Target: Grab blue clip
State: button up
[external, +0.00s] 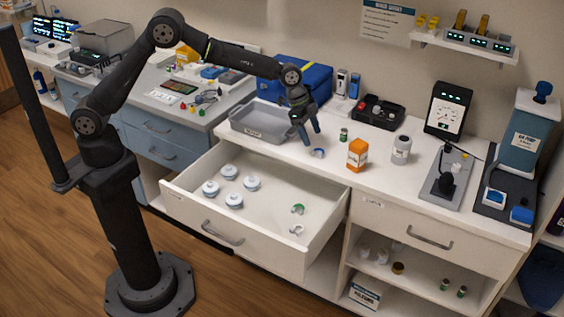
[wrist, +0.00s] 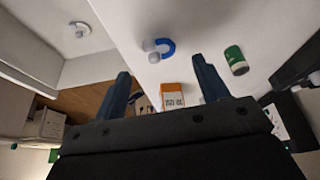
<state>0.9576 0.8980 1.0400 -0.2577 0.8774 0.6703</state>
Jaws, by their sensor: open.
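The blue clip (external: 318,153) lies on the white countertop, just below and right of my gripper (external: 309,138) in the external view. In the wrist view the blue clip (wrist: 166,48) is a blue U shape with pale rounded ends. It shows beyond the gap between the two fingers of my gripper (wrist: 160,78). My gripper points down over the counter, with its fingers apart and nothing between them. The clip is apart from both fingers.
A grey tray (external: 240,129) lies to the left. The open drawer (external: 265,212) below holds several white-and-blue round items, a green clip (external: 297,209) and a white clip (external: 297,230).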

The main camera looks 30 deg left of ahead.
aim_at(317, 150)
jog(key=shift+x, duration=2.75)
jog(key=shift+c, duration=0.5)
jog(key=c, duration=0.9)
